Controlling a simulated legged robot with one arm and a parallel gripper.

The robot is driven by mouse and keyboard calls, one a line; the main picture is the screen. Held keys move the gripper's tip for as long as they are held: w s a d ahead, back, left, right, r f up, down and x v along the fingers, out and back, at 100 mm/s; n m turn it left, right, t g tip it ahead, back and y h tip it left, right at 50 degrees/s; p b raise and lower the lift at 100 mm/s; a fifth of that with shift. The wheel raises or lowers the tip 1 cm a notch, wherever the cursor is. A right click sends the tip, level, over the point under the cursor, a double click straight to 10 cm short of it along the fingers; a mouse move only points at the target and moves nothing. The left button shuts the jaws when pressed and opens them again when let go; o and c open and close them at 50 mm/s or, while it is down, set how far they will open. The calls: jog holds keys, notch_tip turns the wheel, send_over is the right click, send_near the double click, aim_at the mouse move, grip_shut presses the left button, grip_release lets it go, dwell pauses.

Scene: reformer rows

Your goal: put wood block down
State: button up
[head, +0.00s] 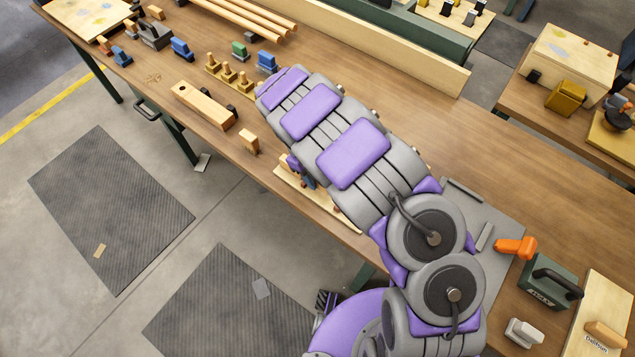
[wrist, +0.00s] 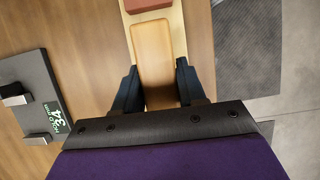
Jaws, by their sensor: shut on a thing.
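In the wrist view, my gripper (wrist: 156,70) has its two dark fingers on either side of a light wood block (wrist: 153,48) and is shut on it. The block lies lengthwise, pointing away from the palm, over or on a pale board (wrist: 178,20). Whether it touches the board is unclear. In the head view, my arm hides most of the gripper and the held block. Part of the pale board (head: 290,188) shows at the bench's front edge.
A reddish-brown block (wrist: 147,5) sits just beyond the held block. On the wooden bench (head: 170,110), a small wood block (head: 249,141) and a wooden plane (head: 204,105) stand to the left. A grey plate (wrist: 32,95) lies left in the wrist view. Floor lies beyond the bench edge.

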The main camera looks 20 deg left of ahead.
jog(key=shift+a+f, duration=0.2)
jog(key=shift+f, duration=0.75)
jog(key=d, duration=0.1)
jog(key=d+f, duration=0.1)
jog(key=d, duration=0.1)
jog(key=shift+f+b, duration=0.25)
jog(key=shift+b, duration=0.05)
grip_shut()
jog(key=o, duration=0.8)
grip_release()
jog(key=o, duration=0.4)
jog(key=shift+s+a+f, duration=0.1)
jog(key=shift+a+f, duration=0.05)
jog(key=shift+a, duration=1.05)
jog(key=shift+d, duration=0.8)
jog(key=shift+a+r, duration=0.25)
jog(key=shift+r, duration=0.2)
jog(key=v, duration=0.2)
jog(key=a+p+v, duration=0.1)
jog(key=v, duration=0.2)
jog(key=shift+f, duration=0.25)
jog(key=v, duration=0.3)
jog(key=d+p+v, duration=0.1)
jog(key=v, duration=0.2)
jog(key=shift+r, duration=0.25)
jog(key=shift+a+r, duration=0.15)
jog(key=shift+a, duration=0.25)
